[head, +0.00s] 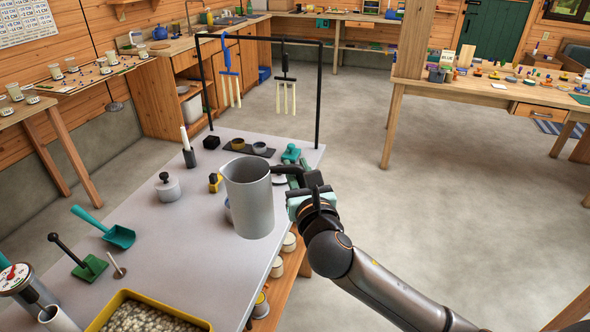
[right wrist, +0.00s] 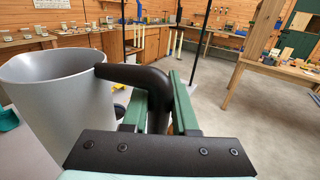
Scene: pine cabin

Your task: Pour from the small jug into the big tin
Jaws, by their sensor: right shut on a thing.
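The grey metal jug (head: 249,200) is upright over the right part of the grey-topped table, its open mouth and spout facing left and up. I cannot tell whether its base touches the table, and its contents are hidden. My right gripper (head: 287,178) is shut on its dark handle (right wrist: 150,77); the jug's body also fills the left of the right wrist view (right wrist: 62,110). A round thing (head: 228,214) is mostly hidden behind the jug. I cannot surely pick out the big tin; an open grey cylinder (head: 57,319) is cut off at the bottom left. My left gripper is not in view.
On the table (head: 150,235) are a lidded pot (head: 167,187), a teal scoop (head: 118,234), a green-based stand (head: 89,267), a candle (head: 187,147) and a yellow-rimmed tray of pebbles (head: 145,318). A black rack (head: 318,95) rises behind. The floor to the right is clear.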

